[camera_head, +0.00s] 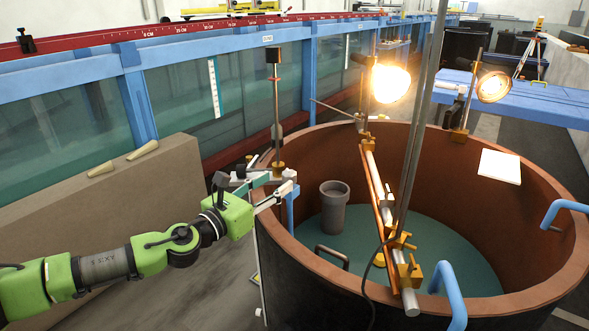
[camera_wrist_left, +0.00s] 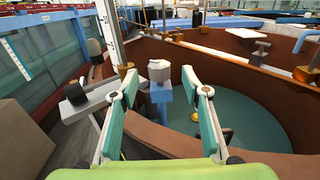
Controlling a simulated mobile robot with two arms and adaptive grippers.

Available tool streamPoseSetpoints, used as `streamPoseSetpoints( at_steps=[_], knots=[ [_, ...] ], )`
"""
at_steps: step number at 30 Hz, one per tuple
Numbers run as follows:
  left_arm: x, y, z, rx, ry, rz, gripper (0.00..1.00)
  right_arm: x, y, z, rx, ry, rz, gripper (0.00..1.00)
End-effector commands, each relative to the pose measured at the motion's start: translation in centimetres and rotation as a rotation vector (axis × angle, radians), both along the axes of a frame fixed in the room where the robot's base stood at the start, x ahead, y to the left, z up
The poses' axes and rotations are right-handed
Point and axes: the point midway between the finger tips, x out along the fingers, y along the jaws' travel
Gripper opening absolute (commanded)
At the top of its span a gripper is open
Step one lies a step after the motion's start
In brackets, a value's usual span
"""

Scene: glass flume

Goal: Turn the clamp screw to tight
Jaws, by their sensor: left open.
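The clamp screw (camera_wrist_left: 158,70) appears as a small pale grey knob on top of a blue clamp (camera_wrist_left: 161,96), at the rim of the round tank, in the left wrist view. In the head view the blue clamp (camera_head: 291,211) hangs at the tank's left rim, with the gripper in front of its top. My left gripper (camera_head: 281,184) reaches in from the left and is open. In the left wrist view its fingertips (camera_wrist_left: 158,78) are apart, one on each side of the knob, with gaps; whether they are level with it I cannot tell. My right gripper is not in view.
The tank (camera_head: 308,257) has a brown rim and holds a grey cup (camera_head: 334,206). A rod stand (camera_head: 277,120) rises behind my gripper. A rail (camera_head: 378,215) with brass clamps crosses the tank. A lit lamp (camera_head: 389,84) stands beyond. The glass flume (camera_head: 180,95) runs along the left.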

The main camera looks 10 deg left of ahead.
Motion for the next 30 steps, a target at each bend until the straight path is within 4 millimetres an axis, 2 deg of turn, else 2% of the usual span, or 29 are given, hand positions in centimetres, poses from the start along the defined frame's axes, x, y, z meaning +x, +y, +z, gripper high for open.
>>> streamPoseSetpoints(
  at_steps=[6,12,18,26,30],
  knots=[
    [3.7,-1.7,0.2,-0.001,-0.002,0.000,0.42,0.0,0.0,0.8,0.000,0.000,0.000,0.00],
    [5.8,-2.6,0.1,0.000,-0.002,0.001,0.42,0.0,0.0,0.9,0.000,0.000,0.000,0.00],
    [6.5,-2.9,0.0,0.001,-0.003,0.001,0.42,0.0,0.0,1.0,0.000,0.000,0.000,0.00],
    [6.6,-2.9,0.0,0.001,-0.003,0.002,0.42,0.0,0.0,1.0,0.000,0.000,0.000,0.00],
    [6.6,-2.9,0.0,0.000,-0.002,0.002,0.06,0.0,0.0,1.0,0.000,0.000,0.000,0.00]
  ],
)
